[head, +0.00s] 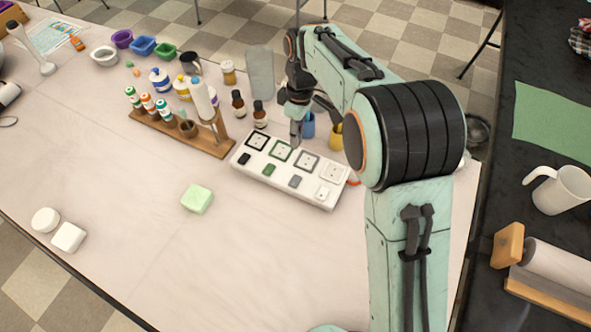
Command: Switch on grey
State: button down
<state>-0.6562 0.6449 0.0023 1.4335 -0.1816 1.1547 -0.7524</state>
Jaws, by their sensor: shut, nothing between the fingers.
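A white power strip (285,186) lies on the table with a row of sockets and a row of switches in front of them. The grey switch (295,181) sits in front of the grey-framed socket (307,161). To its left are the green switch (269,169) and the black switch (244,159); to its right is the white switch (323,193). My gripper (296,142) is shut and empty, pointing down near the strip's back edge, behind the green and grey sockets. I cannot tell whether its tips touch the strip or which way the grey switch is set.
A wooden rack (183,134) with bottles stands left of the strip. Brown bottles (259,114), a blue cup (308,125) and a yellow cup (336,137) stand behind it. A green soap bar (197,198) lies in front. The front table area is mostly clear.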

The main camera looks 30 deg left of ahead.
aim_at(295, 181)
jog(key=f, duration=0.4)
jog(key=s+f, duration=0.1)
jog(key=f, duration=0.9)
jog(key=shift+s, duration=0.35)
jog(key=shift+s+f, duration=0.1)
jog(key=shift+f, duration=0.15)
jog(key=shift+r, duration=0.1)
jog(key=shift+w+r, duration=0.25)
jog(key=shift+w, duration=0.55)
